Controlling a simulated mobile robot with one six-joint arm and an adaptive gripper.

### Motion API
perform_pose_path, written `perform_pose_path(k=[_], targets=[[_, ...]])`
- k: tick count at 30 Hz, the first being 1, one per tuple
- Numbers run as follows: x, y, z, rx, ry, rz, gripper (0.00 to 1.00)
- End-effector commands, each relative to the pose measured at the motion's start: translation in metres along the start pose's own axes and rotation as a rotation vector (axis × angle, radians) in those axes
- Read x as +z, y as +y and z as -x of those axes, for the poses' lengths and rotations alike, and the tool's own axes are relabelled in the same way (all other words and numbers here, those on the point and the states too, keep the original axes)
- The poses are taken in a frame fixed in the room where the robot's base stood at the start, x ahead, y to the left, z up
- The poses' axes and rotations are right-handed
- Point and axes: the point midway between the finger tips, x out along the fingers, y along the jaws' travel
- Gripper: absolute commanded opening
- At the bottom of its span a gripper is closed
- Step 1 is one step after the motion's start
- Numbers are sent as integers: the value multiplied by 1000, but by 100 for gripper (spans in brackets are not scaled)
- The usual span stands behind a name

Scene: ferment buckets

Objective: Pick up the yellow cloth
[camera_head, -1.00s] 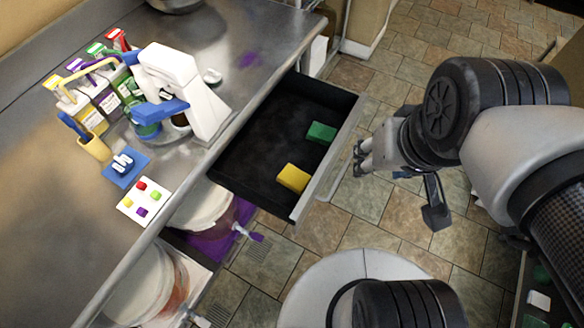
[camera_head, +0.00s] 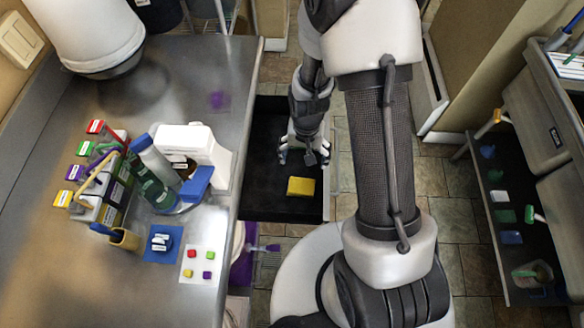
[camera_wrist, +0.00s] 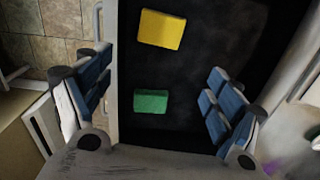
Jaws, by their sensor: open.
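The yellow cloth (camera_head: 301,187) is a folded block lying in the open black drawer (camera_head: 262,190). My gripper (camera_head: 300,152) is over the drawer, just beyond the yellow cloth in the head view. In the wrist view, my gripper (camera_wrist: 160,68) is open and empty, its blue-padded fingers wide apart. There, the yellow cloth (camera_wrist: 161,30) lies ahead of the fingertips, and a green cloth (camera_wrist: 150,101) lies between the fingers' lines, lower down in the drawer. The green cloth is hidden behind my gripper in the head view.
The drawer's walls surround the cloths, with bare floor inside it. The steel counter (camera_head: 150,95) at left holds bottles, a white and blue device (camera_head: 195,150) and a colored-dot card (camera_head: 201,262). A shelf rack (camera_head: 520,200) stands at right.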

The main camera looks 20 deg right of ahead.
Motion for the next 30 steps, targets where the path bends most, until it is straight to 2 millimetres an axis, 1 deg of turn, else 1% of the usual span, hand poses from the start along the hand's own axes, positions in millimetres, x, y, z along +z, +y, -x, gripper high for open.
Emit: perform_pose_path(k=[5,12,15,18,21,26,30], targets=[[2,1,-26,3,-7,-4,85],[2,1,-80,3,-8,-3,85],[2,1,-100,3,-8,-3,85],[2,1,-115,2,-6,-3,85],[2,1,-123,2,-6,-3,85],[1,0,-129,2,-4,-3,85],[2,0,-145,2,-5,-2,85]])
